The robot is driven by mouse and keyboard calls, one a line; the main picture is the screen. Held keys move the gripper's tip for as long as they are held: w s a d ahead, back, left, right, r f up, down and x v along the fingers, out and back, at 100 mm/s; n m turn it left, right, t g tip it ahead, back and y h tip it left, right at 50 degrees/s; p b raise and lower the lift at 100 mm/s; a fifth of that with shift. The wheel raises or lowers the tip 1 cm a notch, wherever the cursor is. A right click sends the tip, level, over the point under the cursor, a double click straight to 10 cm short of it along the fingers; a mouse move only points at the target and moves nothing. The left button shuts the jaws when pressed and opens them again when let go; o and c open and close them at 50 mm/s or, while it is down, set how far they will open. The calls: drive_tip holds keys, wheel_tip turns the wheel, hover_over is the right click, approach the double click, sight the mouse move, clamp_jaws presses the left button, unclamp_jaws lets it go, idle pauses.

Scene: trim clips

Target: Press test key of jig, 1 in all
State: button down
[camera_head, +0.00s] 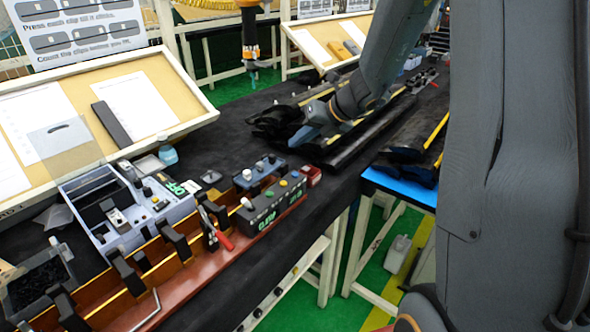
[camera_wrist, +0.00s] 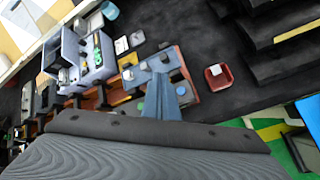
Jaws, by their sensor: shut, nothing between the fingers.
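The jig (camera_head: 180,282) is a long red-brown base with several black clamps, lying along the front of the dark bench. At its right end is a dark grey key box (camera_head: 262,222) with green lettering and several coloured keys on top, including a white knob, green and yellow. A smaller blue-grey key panel (camera_head: 254,178) stands behind it. I cannot tell which key is the test key. My gripper (camera_head: 306,134) is above the bench, behind and right of the key boxes. In the wrist view my gripper (camera_wrist: 165,84) is shut and empty, its fingers hiding part of the key boxes.
A grey-white device (camera_head: 125,212) stands left of the key panel, with a blue bottle (camera_head: 168,154) behind. A small red box (camera_head: 312,175) sits right of the key box. Long black trim parts (camera_head: 372,128) lie on the right. Bare bench lies behind the key panel.

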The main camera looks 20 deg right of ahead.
drive_tip(key=shift+w+d+r+m, duration=0.25)
drive_tip(key=shift+w+m, duration=0.25)
drive_tip(key=shift+m, duration=0.2)
drive_tip(key=shift+f, duration=0.1)
drive_tip(key=b, duration=0.8)
hover_over(295, 175)
drive_tip(key=d, duration=0.1)
wheel_tip(295, 175, down, 8)
drive_tip(key=shift+s+r, duration=0.15)
drive_tip(key=shift+f, duration=0.45)
drive_tip(key=shift+f+b, duration=0.1)
drive_tip(key=shift+b, duration=0.2)
idle(0.6)
drive_tip(key=shift+f, duration=0.3)
